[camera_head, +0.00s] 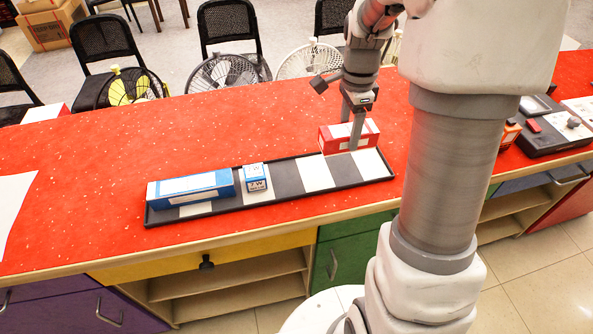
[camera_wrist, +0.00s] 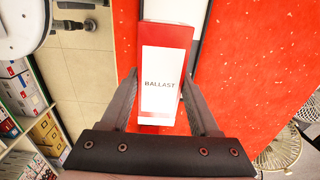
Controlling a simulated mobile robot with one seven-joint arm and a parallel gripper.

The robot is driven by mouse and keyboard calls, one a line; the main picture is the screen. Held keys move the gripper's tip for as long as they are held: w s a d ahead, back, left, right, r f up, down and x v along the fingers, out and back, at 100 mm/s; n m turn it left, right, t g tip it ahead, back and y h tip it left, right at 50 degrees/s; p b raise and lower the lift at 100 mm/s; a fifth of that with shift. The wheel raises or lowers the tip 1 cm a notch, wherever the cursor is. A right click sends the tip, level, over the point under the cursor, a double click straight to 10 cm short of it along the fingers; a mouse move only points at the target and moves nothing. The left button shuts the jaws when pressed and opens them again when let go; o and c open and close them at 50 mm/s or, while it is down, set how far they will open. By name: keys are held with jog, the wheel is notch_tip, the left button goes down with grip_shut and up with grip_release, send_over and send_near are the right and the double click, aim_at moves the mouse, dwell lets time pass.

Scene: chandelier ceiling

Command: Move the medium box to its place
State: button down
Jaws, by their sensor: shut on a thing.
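A red box with white labels (camera_head: 349,136) is between the fingers of my gripper (camera_head: 350,133), at the right rear part of a long dark tray. In the wrist view the red box (camera_wrist: 163,70) shows a white label reading "BALLAST", with one finger of my gripper (camera_wrist: 160,88) on each side. I cannot tell whether it touches the tray. The tray (camera_head: 284,182) has alternating dark and white sections. A long blue box (camera_head: 190,188) lies at its left end, and a small blue box (camera_head: 255,177) stands right of that. The red box looks middle-sized among them.
The red counter (camera_head: 110,150) is clear behind the tray. A white sheet (camera_head: 14,215) lies at the far left. A dark tray with small items (camera_head: 555,132) is at the right. Chairs and several fans (camera_head: 222,73) stand behind the counter.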

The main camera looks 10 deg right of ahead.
jog(key=a+f, duration=0.2)
jog(key=a, duration=0.1)
jog(key=w+a+f, duration=0.1)
jog(key=a+f, duration=0.1)
jog(key=a, duration=0.1)
jog(key=w+a+f+b, duration=0.1)
jog(key=a+f, duration=0.1)
jog(key=a, duration=0.2)
jog(key=shift+w+a+f, duration=0.1)
jog(key=shift+f, duration=0.05)
jog(key=shift+f+b, duration=0.45)
jog(key=shift+f, duration=1.55)
jog(key=shift+f, duration=0.1)
jog(key=shift+c, duration=0.6)
grip_release()
jog(key=shift+f, duration=0.1)
